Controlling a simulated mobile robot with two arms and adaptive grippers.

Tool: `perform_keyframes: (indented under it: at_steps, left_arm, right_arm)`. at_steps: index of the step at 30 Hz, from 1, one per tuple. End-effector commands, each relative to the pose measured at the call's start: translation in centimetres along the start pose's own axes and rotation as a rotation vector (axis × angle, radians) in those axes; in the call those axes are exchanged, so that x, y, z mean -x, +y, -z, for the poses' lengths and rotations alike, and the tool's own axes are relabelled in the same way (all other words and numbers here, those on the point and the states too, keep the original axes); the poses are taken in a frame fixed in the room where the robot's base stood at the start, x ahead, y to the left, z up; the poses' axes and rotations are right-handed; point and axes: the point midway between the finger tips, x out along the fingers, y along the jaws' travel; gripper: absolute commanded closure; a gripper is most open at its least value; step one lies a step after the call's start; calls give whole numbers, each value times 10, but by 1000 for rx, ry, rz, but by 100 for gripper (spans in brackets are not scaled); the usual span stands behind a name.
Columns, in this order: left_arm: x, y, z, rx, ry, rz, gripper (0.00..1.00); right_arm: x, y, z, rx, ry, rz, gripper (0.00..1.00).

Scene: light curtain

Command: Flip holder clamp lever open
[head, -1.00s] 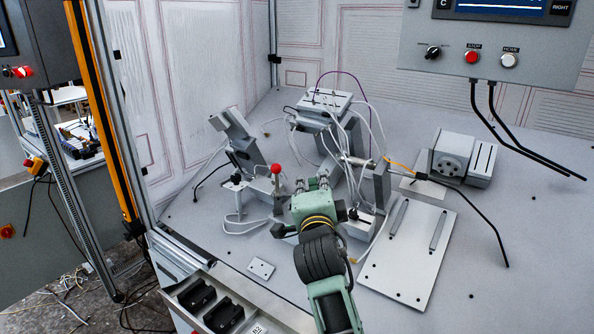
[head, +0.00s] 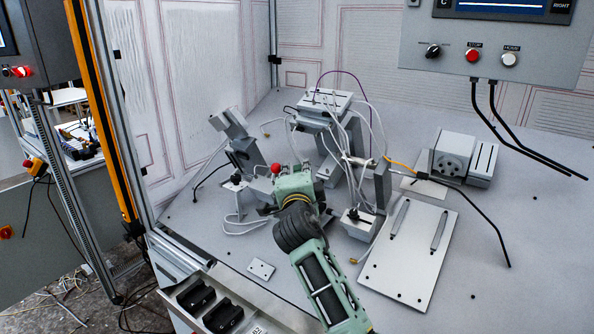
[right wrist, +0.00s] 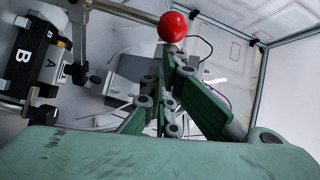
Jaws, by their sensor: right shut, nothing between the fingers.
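The clamp lever's red ball knob (head: 276,169) shows just at the left edge of my right gripper (head: 294,178) in the head view. The lever's shaft and the holder clamp below it are mostly hidden behind my gripper and wrist. In the right wrist view the red knob (right wrist: 172,26) is at the top, close beyond the fingertips of my right gripper (right wrist: 164,68). The fingers are shut and empty. I cannot tell whether they touch the lever. My left gripper is not in view.
A grey angled bracket (head: 230,122) stands behind to the left. A cabled fixture (head: 330,108) stands behind. A small cabled block (head: 358,222) and a flat plate (head: 410,250) are to the right.

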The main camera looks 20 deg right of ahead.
Motion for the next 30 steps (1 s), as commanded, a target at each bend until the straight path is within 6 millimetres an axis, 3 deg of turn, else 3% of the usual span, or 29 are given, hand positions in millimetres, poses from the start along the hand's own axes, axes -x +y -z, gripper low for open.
perform_keyframes:
  at_steps: [30]
  left_arm:
    - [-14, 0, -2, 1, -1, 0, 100]
  right_arm:
    - [1, -6, -8, 120, -3, 19, 100]
